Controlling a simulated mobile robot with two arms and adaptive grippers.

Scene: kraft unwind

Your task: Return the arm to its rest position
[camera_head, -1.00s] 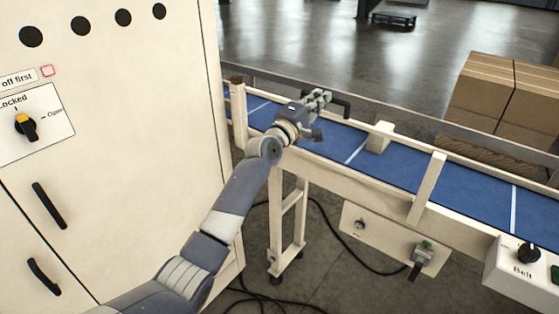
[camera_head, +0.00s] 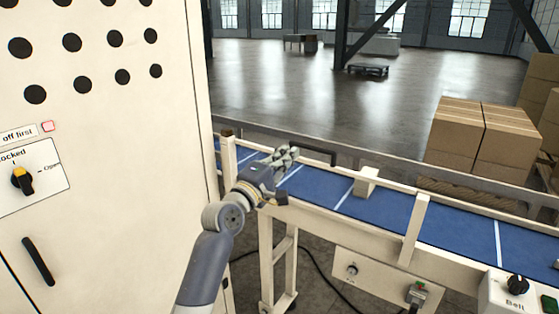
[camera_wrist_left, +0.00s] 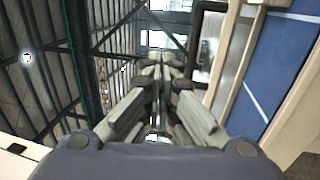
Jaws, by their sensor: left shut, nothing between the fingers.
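My left arm comes in from the bottom of the head view. Its gripper (camera_head: 285,157) is over the near part of the blue conveyor belt (camera_head: 385,209), close to the tall cream cabinet. The gripper is shut and empty. The left wrist view shows its fingers (camera_wrist_left: 160,85) brought together, with the belt (camera_wrist_left: 278,65) at the right. My right gripper is not in view.
The cream cabinet (camera_head: 110,200) with a yellow-black rotary switch (camera_head: 22,180) stands left of the arm. Cream posts (camera_head: 414,230) and a rail edge the belt. Stacked boxes (camera_head: 455,135) stand behind it. A knob box (camera_head: 510,290) is at the lower right.

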